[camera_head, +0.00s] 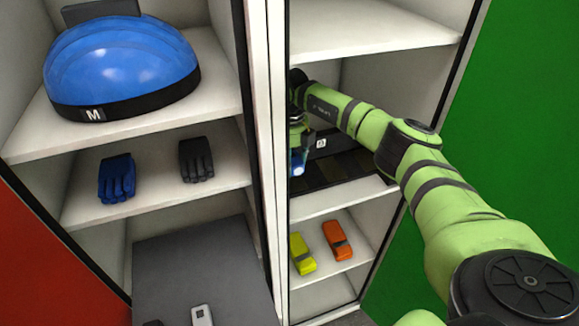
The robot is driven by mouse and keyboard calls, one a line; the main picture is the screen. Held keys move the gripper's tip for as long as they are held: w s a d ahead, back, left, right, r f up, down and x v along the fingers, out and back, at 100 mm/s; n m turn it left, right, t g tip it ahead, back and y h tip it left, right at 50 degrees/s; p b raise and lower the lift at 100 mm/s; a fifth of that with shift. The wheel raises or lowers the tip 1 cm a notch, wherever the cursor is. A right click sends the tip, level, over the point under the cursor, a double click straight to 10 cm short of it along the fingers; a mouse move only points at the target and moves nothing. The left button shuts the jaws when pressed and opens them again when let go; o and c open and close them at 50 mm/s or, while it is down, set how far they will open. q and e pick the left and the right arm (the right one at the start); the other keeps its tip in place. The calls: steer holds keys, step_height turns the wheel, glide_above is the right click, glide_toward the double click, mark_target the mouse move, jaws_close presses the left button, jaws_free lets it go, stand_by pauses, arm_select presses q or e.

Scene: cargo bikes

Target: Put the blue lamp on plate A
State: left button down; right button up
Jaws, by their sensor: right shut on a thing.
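My right gripper (299,125) reaches into the right-hand cabinet, seen from behind and partly hidden by its own wrist and the cabinet's edge. It is shut on the blue lamp (298,162), a small bluish piece with a bright white spot, which shows just below it. The lamp is above a dark rack or tray (345,168) on the middle shelf; I cannot tell whether they touch. A small light label (321,143) sits on the dark back part, and its letter is too small to read surely. I cannot pick out plate A. My left gripper is not in view.
A blue helmet (120,65) marked M lies on the left cabinet's shelf, above blue gloves (117,178) and black gloves (196,160). Yellow (302,254) and orange (337,240) items lie on the right cabinet's lower shelf. The cabinet uprights (266,150) stand close left of my gripper.

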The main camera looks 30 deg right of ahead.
step_height(320, 180, down, 3)
steer(key=shift+a+f+p, duration=0.1)
steer(key=shift+a+p, duration=0.05)
steer(key=shift+p, duration=0.95)
steer(key=shift+a+f, duration=0.1)
steer(key=shift+f, duration=0.35)
steer(key=o, duration=1.2)
steer(key=shift+r, duration=0.3)
step_height(320, 180, up, 6)
steer(key=b, duration=0.2)
steer(key=shift+r+b, duration=0.1)
steer(key=shift+b, duration=0.2)
steer(key=shift+r, duration=0.5)
